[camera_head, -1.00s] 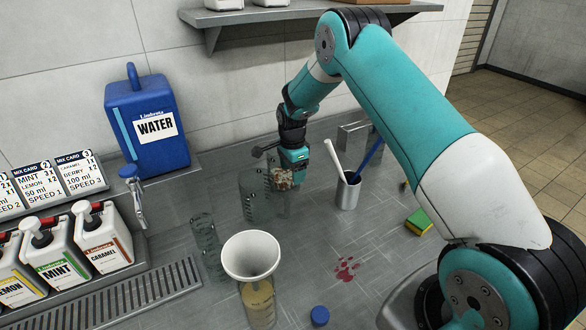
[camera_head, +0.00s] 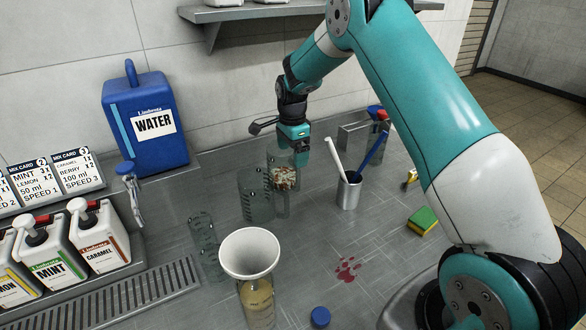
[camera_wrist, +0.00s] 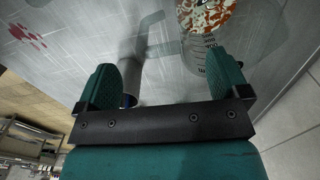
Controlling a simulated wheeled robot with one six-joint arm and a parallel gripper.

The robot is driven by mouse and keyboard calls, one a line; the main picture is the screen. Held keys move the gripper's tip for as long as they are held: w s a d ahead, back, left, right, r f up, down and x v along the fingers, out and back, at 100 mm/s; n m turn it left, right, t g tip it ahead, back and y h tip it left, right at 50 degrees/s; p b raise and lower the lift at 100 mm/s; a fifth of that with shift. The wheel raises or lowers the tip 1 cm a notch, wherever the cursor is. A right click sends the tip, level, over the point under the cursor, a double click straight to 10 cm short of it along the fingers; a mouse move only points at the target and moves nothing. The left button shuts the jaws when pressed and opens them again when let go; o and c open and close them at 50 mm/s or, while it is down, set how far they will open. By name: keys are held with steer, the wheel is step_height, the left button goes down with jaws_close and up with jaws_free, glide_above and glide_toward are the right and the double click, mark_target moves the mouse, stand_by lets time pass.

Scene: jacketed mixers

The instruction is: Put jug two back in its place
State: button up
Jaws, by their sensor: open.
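Several clear measuring jugs stand on the grey counter. The one nearest my gripper is a jug (camera_head: 283,200) with red, white and tan speckled contents. It also shows in the wrist view (camera_wrist: 243,42), ahead of the right finger and not between the fingers. An empty-looking clear jug (camera_head: 254,200) stands just left of it. I cannot read which is jug two. My gripper (camera_head: 294,152) is above the back of the speckled jug; in the wrist view the gripper (camera_wrist: 163,80) has its fingers wide apart with nothing held.
A metal cup (camera_head: 347,193) with tools stands right of the jugs. A sponge (camera_head: 423,221), red spill (camera_head: 348,268) and blue cap (camera_head: 320,316) lie on the counter.

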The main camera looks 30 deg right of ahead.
step_height(320, 180, up, 5)
steer(key=shift+r+b, duration=0.2)
steer(key=shift+b, duration=0.25)
steer(key=s+a+r+n+y, duration=0.2)
steer(key=s+a+r+n, duration=0.9)
steer(key=s+a+n, duration=0.4)
steer(key=s+a+n+y, duration=0.1)
steer(key=s+n, duration=0.4)
steer(key=s, duration=0.6)
steer(key=s+a+n+y, duration=0.1)
steer(key=s+a+n, duration=0.3)
steer(key=s, duration=0.7)
steer(key=shift+a+r+n, duration=0.2)
steer(key=shift+r+n, duration=0.2)
steer(key=shift+n, duration=0.4)
